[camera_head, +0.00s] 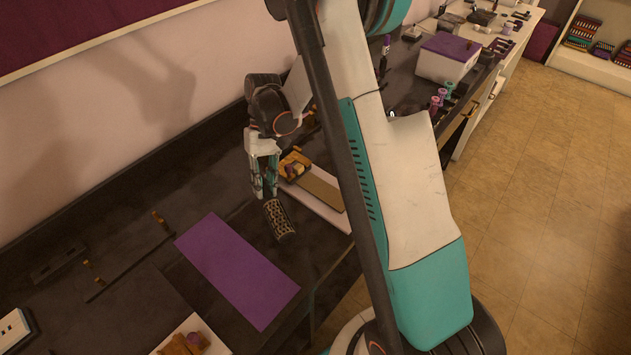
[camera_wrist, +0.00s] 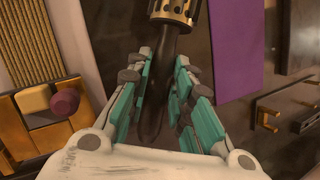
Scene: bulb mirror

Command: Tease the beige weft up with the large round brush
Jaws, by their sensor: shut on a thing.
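My gripper (camera_head: 265,190) points down over the dark counter, shut on the dark handle of a large round brush (camera_head: 278,219). In the wrist view the handle runs between the teal fingers of my gripper (camera_wrist: 163,68), and the brush's gold barrel with dark holes (camera_wrist: 172,10) extends past the fingertips, partly cut off by the frame. The beige weft (camera_head: 322,192) lies flat on a pale board, right of the brush in the head view. It also shows as a ribbed strip in the wrist view (camera_wrist: 35,45). The brush is apart from the weft.
A gold clamp with a maroon knob (camera_wrist: 64,102) sits at the weft's end. A purple mat (camera_head: 238,271) lies left of the brush. A rack with gold posts (camera_head: 128,250) stands farther left. A white box with a purple lid (camera_head: 447,60) stands farther along the counter.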

